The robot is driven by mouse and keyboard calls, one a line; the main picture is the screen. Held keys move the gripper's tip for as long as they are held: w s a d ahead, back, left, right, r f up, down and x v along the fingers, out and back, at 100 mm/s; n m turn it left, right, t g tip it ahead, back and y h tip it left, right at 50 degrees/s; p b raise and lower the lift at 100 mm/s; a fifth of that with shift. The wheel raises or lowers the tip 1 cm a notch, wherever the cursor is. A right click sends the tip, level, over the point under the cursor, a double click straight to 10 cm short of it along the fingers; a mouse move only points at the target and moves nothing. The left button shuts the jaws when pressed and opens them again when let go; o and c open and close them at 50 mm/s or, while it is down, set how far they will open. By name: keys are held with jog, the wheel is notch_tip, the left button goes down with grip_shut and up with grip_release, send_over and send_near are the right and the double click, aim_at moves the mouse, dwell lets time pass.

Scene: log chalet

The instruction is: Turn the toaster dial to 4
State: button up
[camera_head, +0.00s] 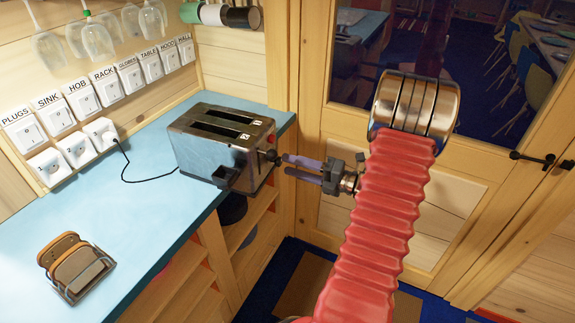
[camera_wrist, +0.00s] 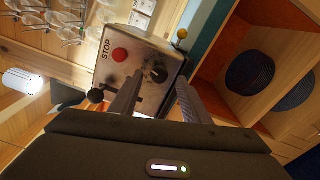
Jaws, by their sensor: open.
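The metal toaster (camera_head: 215,150) stands on the blue counter near its right end, with two slots on top. Its control face points toward my gripper. In the wrist view, that face of the toaster (camera_wrist: 132,55) shows a round black dial (camera_wrist: 156,73) and a red button marked STOP (camera_wrist: 119,55). The dial's numbers are too small to read. My gripper (camera_head: 286,166) is level with the control face, to its right. In the wrist view my gripper (camera_wrist: 160,80) is open, its fingers either side of the dial's line. I cannot tell whether they touch it.
The blue counter (camera_head: 150,215) holds a toast rack (camera_head: 75,267) at front left. A black cord runs to wall sockets (camera_head: 75,150). Open shelves (camera_head: 245,225) lie below.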

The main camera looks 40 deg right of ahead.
jog(key=v, duration=1.1)
jog(key=shift+s, duration=0.2)
jog(key=shift+d, duration=0.1)
jog(key=s+a+f+n+g+y, duration=0.1)
jog(key=s+a+f+n+g, duration=0.2)
jog(key=a+f+n+g, duration=0.5)
jog(key=s+a+r+n+g+h, duration=0.1)
jog(key=a+n+g, duration=0.25)
jog(key=n, duration=0.45)
jog(key=s+a+r+n+g, duration=0.1)
jog(key=a+r+n+g, duration=0.1)
jog(key=a+n, duration=0.5)
jog(key=w+a+r+n+t+h, duration=0.1)
jog(key=a+r+n+h, duration=0.6)
jog(key=a+r+n, duration=1)
jog(key=a+n+t, duration=0.1)
jog(key=a+n, duration=0.1)
jog(key=n, duration=0.4)
jog(key=shift+w, duration=0.35)
